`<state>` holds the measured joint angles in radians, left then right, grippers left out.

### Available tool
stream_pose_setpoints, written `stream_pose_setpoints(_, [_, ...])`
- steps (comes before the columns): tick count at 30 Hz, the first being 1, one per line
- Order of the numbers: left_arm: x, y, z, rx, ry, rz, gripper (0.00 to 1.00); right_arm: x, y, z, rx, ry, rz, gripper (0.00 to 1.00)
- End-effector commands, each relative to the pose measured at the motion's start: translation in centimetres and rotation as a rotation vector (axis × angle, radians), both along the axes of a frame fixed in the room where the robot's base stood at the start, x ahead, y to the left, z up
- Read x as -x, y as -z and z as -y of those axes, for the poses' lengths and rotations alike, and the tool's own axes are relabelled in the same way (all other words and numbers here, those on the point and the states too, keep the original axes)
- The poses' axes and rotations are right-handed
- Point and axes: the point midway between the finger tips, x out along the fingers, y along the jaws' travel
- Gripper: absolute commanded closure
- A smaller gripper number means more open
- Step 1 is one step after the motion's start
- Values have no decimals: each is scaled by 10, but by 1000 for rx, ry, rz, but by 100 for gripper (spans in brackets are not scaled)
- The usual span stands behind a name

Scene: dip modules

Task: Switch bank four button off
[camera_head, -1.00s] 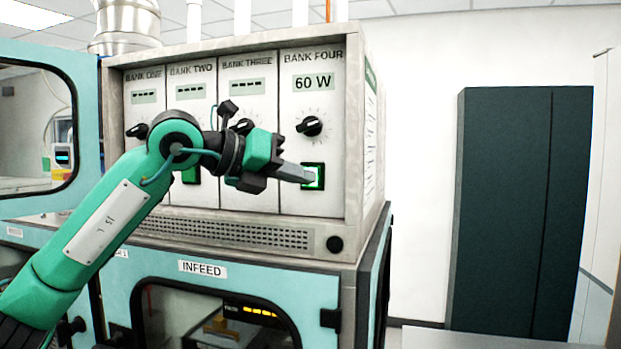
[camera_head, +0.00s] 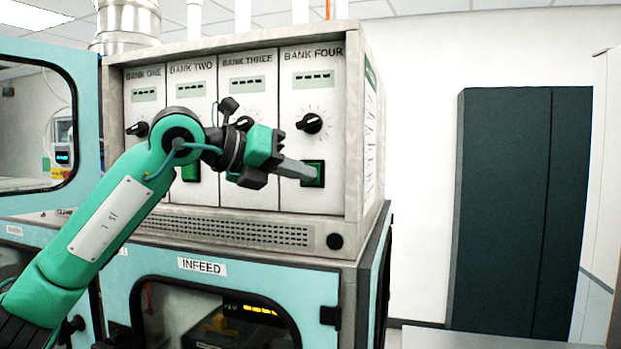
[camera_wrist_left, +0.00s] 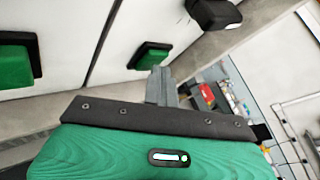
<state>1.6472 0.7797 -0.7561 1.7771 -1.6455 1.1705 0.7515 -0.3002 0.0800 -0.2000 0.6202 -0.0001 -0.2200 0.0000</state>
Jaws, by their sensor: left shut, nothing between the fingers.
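The bank four panel (camera_head: 312,190) is at the right end of the control box. Its green button (camera_head: 319,168) is unlit, in a dark frame, and its display (camera_head: 313,79) shows dashes. My left gripper (camera_head: 312,174) is shut and empty, its fingertips at the button and covering part of it. I cannot tell whether they touch it. In the left wrist view the shut fingers (camera_wrist_left: 161,85) point at a green button (camera_wrist_left: 151,55). My right gripper is not in view.
The black bank four knob (camera_head: 309,123) sits above the button. Bank three, bank two (camera_head: 188,90) and bank one panels lie to the left, also showing dashes. The infeed door (camera_head: 240,280) is below. A dark cabinet (camera_head: 510,210) stands at the right.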

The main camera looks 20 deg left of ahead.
Motion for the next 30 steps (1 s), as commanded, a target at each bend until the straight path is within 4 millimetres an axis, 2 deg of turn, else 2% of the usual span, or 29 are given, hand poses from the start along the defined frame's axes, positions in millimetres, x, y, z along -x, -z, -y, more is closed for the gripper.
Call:
stream_pose_setpoints(7, [3,3,0,-3,1,-3,100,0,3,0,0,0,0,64])
stream_pose_setpoints(21, [50,3,-1,-3,2,-2,100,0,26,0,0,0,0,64])
stream_pose_setpoints(30, [60,1,-1,-2,1,-4,100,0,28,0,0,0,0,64])
